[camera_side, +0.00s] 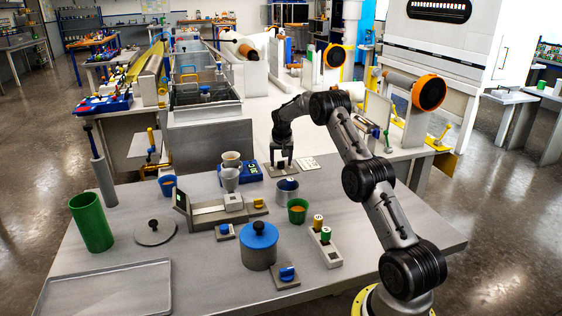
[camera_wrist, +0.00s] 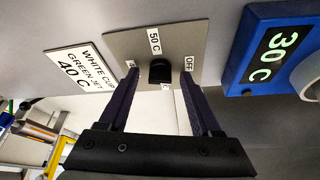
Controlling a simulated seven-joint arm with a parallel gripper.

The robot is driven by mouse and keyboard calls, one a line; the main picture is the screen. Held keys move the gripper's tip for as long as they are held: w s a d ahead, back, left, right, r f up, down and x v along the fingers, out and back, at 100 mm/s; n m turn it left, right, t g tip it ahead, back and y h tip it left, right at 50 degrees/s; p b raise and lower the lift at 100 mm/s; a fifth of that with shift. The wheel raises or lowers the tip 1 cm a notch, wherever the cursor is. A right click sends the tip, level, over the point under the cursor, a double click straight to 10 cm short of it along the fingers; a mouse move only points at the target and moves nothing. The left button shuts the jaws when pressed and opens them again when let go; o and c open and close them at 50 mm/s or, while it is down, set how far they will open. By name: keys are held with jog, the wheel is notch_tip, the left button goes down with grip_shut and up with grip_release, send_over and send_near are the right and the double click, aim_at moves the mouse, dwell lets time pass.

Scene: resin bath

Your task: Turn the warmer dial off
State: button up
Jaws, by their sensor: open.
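The warmer dial is a black knob (camera_wrist: 160,71) on a grey square plate (camera_wrist: 182,40) in the wrist view. Labels on the plate read "50 C" at the top and "OFF" at the right; the left label is partly covered by a finger, and the lower one is partly hidden. I cannot tell which label the knob points to. My gripper (camera_wrist: 160,78) is open, with one dark finger on each side of the knob and gaps visible between. In the side view my gripper (camera_side: 281,160) points down over the plate (camera_side: 270,170) near the table's back edge.
A white card (camera_side: 308,163) reading "40 C" lies beside the plate. A blue unit (camera_wrist: 247,38) showing "30 C" is on the other side, with a pale cup (camera_side: 229,180) close by. A grey cup (camera_side: 287,192) and green cup (camera_side: 297,212) stand in front.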

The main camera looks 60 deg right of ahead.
grip_shut()
dwell(0.3)
jog(key=shift+n+t+y, duration=0.4)
jog(key=shift+n+t, duration=0.1)
jog(key=shift+n, duration=1)
grip_release()
